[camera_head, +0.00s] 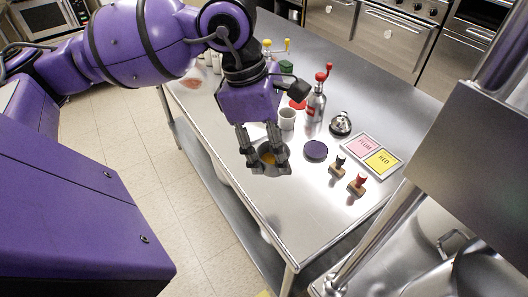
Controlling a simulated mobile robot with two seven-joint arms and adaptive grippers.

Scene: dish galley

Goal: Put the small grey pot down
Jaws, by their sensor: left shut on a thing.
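The small grey pot (270,171) is a dark grey round vessel with something yellow-brown showing inside it. My left gripper (264,160) points down at it from above and is shut on it, with fingers at its sides. The pot is at the left part of the steel table (286,215), near its left edge. I cannot tell whether its base touches the table top. The fingers hide part of its rim. My right gripper is not in view.
Right of the pot lie a dark purple disc (316,151), a black stamp (338,166), a red stamp (357,184) and a tray with pink and yellow cards (381,162). Behind stand a white cup (287,119), a red-topped bottle (316,105) and a bell (341,124). The table's front is clear.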

